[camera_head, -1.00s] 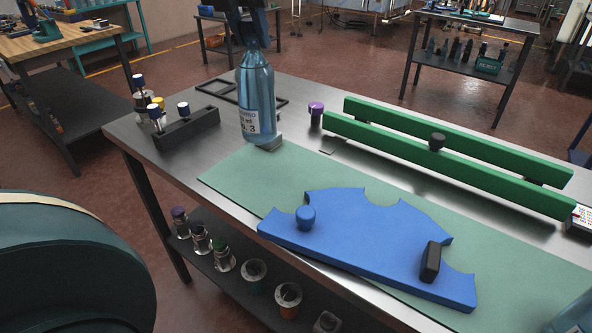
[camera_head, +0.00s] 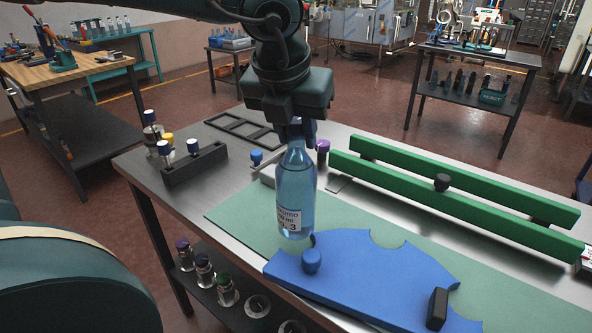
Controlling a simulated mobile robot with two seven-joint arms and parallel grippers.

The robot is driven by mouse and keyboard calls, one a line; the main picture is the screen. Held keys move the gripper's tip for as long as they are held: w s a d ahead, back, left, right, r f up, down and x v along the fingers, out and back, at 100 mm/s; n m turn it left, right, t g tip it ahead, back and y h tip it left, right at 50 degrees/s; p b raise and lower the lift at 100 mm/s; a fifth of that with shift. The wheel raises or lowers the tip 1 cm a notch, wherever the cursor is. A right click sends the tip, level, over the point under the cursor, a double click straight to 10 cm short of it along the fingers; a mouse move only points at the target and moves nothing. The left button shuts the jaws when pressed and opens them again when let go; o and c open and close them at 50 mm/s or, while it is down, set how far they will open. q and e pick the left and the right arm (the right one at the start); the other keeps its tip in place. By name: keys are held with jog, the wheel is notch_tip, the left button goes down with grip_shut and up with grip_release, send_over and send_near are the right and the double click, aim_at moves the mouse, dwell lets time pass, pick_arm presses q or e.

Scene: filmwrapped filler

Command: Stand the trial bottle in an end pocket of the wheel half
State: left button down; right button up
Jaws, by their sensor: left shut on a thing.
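My left gripper (camera_head: 301,135) is shut on the neck of the trial bottle (camera_head: 295,190), a clear blue bottle with a white label, and holds it upright. The blue wheel half (camera_head: 375,285) lies on the green mat (camera_head: 235,215), with scalloped pockets along its curved far edge. The bottle's base is at the wheel half's left end, beside or over the end pocket there. The bottle hides part of that pocket, and I cannot tell whether the base touches the mat. My right gripper is not in view.
A blue knob (camera_head: 311,261) and a black block (camera_head: 437,308) stand up from the wheel half. Two green rails (camera_head: 455,190) run along the table's back. A dark rack (camera_head: 195,165) with capped vials is at the left. The mat left of the bottle is clear.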

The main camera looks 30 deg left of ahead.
aim_at(294, 154)
pick_arm(q)
jog(key=shift+f, duration=2.45)
jog(key=shift+f+b, duration=0.2)
jog(key=shift+b, duration=0.15)
jog(key=c, duration=1.1)
grip_release()
jog(key=shift+r, duration=0.1)
jog(key=shift+r+p, duration=0.35)
jog(key=shift+p, duration=0.15)
jog(key=v, duration=1.1)
jog(key=shift+s+r, duration=0.2)
jog(key=shift+r, duration=0.05)
